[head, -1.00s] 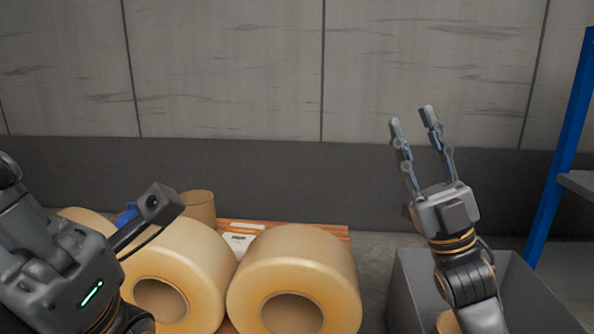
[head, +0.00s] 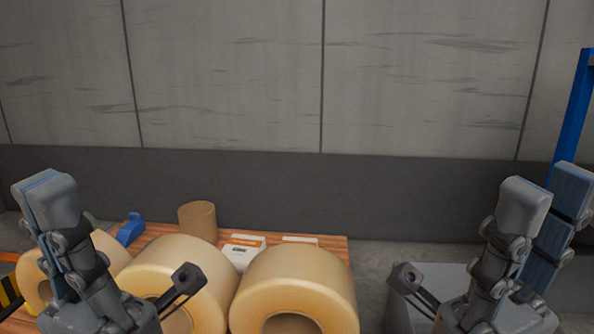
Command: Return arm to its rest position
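My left gripper (head: 47,205) stands at the left edge of the head view with its fingers pointing up. Its fingers overlap from this side, so the gap between them cannot be judged. It holds nothing that I can see. My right gripper (head: 547,207) stands at the right with its fingers pointing up. Its two fingertips are apart with nothing between them. Both grippers are in front of the table and apart from the objects on it. The lower parts of both arms are out of the picture.
Several large tape rolls (head: 295,285) stand on a wooden table (head: 325,242). Behind them are a brown cardboard tube (head: 197,221), a blue tape dispenser (head: 131,230) and a white-orange box (head: 243,250). A grey bin (head: 450,275) is partly hidden behind my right arm. A blue rack post (head: 572,115) is at right.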

